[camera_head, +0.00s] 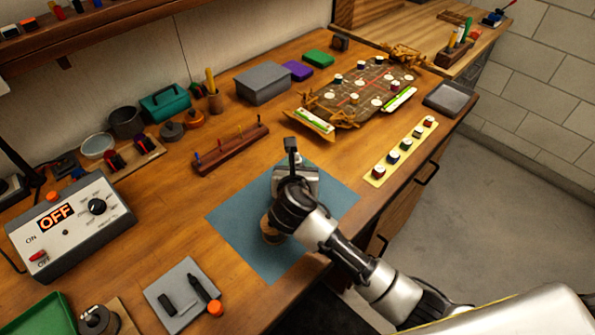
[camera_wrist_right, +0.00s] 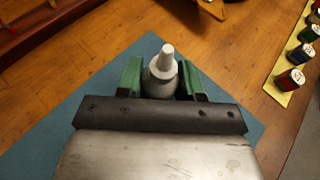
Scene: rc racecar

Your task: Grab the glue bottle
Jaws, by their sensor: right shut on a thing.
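A pale grey-white bottle with a cone-shaped nozzle (camera_wrist_right: 162,70), which looks like the glue bottle, stands upright between the green-padded fingers of my right gripper (camera_wrist_right: 163,82) in the right wrist view. The fingers are shut on it from both sides. I cannot tell whether the bottle touches the mat. My left gripper is not in view.
A wooden rack with pegs (camera_head: 231,149) lies behind the mat. A yellow strip of small jars (camera_head: 401,157) is to the right. A grey tile with a marker (camera_head: 181,289) and the control box (camera_head: 68,225) are to the left. The game-like board (camera_head: 357,92) is farther back.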

